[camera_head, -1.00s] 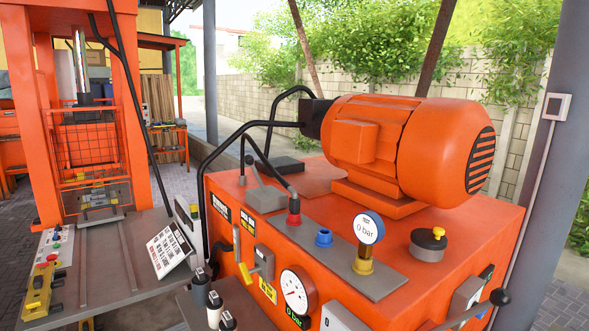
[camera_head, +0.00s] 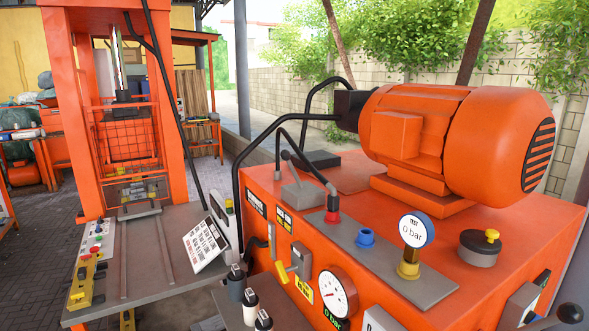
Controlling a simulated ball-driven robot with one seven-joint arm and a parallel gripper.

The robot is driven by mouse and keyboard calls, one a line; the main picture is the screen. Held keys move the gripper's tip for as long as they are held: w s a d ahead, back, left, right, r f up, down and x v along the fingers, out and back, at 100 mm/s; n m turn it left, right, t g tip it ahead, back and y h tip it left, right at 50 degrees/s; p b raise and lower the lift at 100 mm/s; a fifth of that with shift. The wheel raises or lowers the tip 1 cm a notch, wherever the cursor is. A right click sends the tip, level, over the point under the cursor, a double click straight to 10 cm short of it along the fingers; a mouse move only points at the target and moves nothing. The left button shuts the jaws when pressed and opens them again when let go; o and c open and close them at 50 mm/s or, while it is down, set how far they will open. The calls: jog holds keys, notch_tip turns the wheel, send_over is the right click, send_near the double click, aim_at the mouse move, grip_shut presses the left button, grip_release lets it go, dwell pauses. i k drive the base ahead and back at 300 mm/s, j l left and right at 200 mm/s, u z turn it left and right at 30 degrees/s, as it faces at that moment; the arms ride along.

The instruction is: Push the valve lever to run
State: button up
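A yellow-handled lever (camera_head: 282,272) is on the unit's front face beside a grey box. Another lever with a black ball knob (camera_head: 570,313) sticks out at the lower right and is partly cut off by the frame edge. I cannot read a "run" mark on any of these levers. The round gauge on top (camera_head: 416,230) reads 0 bar. My gripper is not in view.
A large orange motor (camera_head: 455,135) and black hoses (camera_head: 238,190) stand above the unit. A press frame with a wire guard (camera_head: 128,140) and a grey table (camera_head: 150,262) are at left. Bottles (camera_head: 250,306) stand low in front. Paved floor shows at far left.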

aim_at(285, 155)
jog(key=i+j+u, duration=0.15)
jog(key=i, duration=0.8)
jog(key=i+j+u, duration=0.2)
jog(key=i, duration=0.75)
jog(key=l, duration=0.1)
